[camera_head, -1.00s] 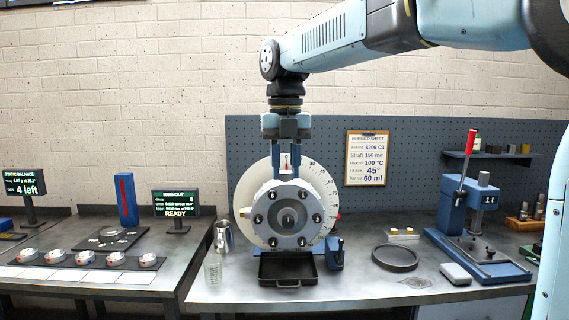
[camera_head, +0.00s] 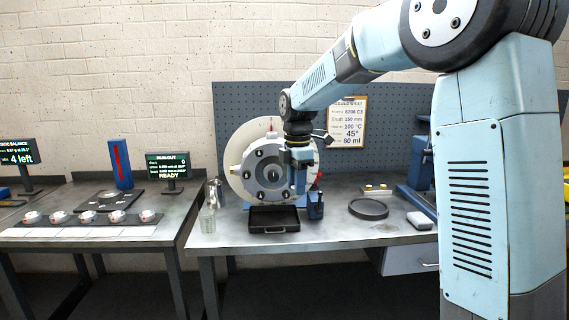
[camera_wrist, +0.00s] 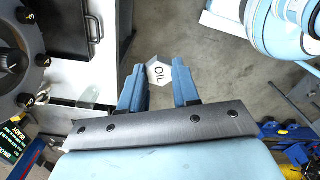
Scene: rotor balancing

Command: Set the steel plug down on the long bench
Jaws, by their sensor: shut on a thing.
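The steel plug (camera_wrist: 159,73), a pale hexagonal piece marked OIL, sits between the two blue fingers of my gripper (camera_wrist: 160,84) in the wrist view. My gripper is shut on it. Bare floor shows behind the plug, past the bench edge. In the head view my gripper (camera_head: 299,188) points down in front of the right side of the rotor, and I cannot make out the plug there. The grey bench with the rotor (camera_head: 340,232), which appears to be the long bench, runs from the middle to the right.
A black tray (camera_head: 274,219), a blue holder (camera_head: 315,206), a black ring (camera_head: 368,209) and a glass beaker (camera_head: 207,220) stand on this bench. The rotor (camera_head: 250,165) rises behind the tray. A separate bench (camera_head: 150,234) stands left.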

